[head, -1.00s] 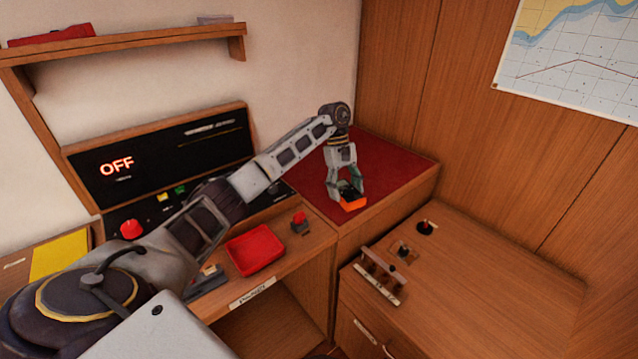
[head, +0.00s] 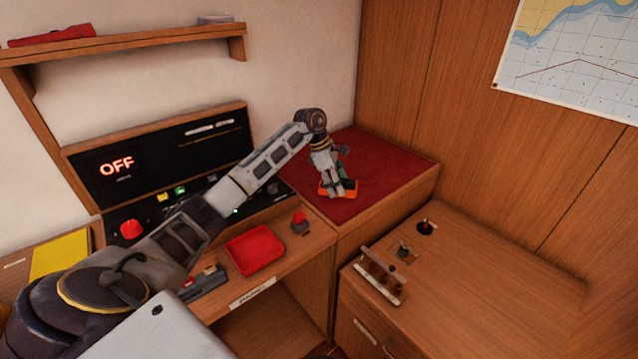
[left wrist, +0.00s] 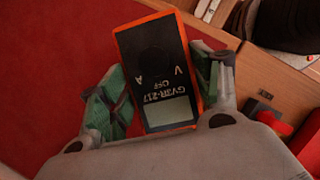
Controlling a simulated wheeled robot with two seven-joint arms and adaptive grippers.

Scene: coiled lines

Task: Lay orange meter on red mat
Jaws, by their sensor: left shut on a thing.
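The orange meter (head: 324,188) has an orange rim and a dark face. The left wrist view shows it face-on (left wrist: 155,70), with a pale display and "OFF" lettering, upside down. My left gripper (head: 338,187) is shut on it, with one green finger at each side in the wrist view (left wrist: 157,92). The meter is over the left front part of the red mat (head: 395,172), low and roughly flat; I cannot tell whether it touches the mat. The gripper partly hides it in the head view. My right gripper is not in view.
A red tray (head: 255,250) and a red-topped switch (head: 300,222) are on the desk left of the mat. The instrument panel (head: 160,150) shows OFF. A lower wooden cabinet (head: 490,270) with levers stands at right. The mat's right side is clear.

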